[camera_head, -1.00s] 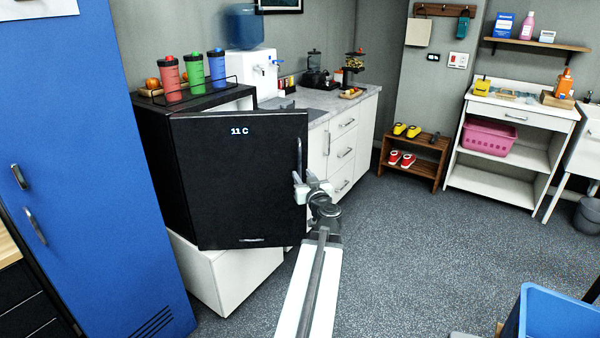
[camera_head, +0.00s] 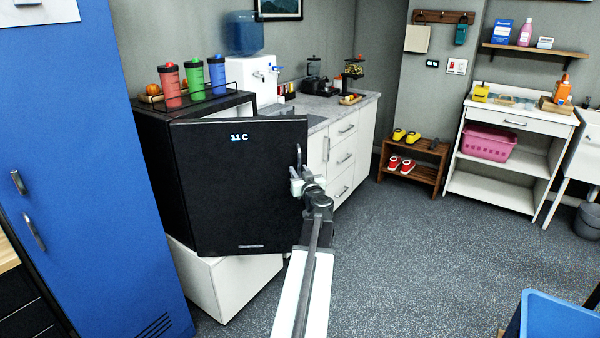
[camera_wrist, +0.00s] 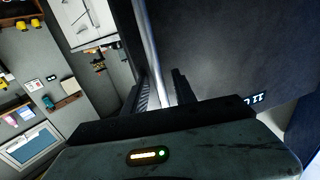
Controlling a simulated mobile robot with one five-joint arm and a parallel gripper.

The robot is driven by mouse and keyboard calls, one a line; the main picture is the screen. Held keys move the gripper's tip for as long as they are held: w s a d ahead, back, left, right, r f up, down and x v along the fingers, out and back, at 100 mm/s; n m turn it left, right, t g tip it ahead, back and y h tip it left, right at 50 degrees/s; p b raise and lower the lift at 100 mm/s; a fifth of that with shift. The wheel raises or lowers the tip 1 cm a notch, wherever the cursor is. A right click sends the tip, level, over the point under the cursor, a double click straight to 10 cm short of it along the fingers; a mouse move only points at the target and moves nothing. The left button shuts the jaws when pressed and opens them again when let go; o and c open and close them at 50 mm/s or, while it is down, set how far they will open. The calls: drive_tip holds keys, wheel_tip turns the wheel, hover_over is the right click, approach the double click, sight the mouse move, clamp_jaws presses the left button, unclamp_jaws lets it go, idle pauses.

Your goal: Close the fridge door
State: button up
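The black fridge (camera_head: 150,130) stands on a white base cabinet with its black door (camera_head: 225,190) ajar, swung out toward me. The door's front shows "11 C" and a vertical metal handle (camera_head: 299,155) near its right edge. My gripper (camera_head: 300,184) is at this handle, below its middle. In the wrist view the handle (camera_wrist: 151,45) runs between the two fingers of my gripper (camera_wrist: 160,88), with a visible gap to the right finger. The fingers are apart around the handle. The fridge's interior is hidden behind the door.
Red, green and blue bottles (camera_head: 194,79) stand in a rack on the fridge. A blue locker (camera_head: 90,180) is close on the left. A white counter (camera_head: 345,150) is behind the door. The grey floor to the right is clear up to a blue bin (camera_head: 560,318).

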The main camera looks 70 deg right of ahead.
clamp_jaws()
idle(1.1)
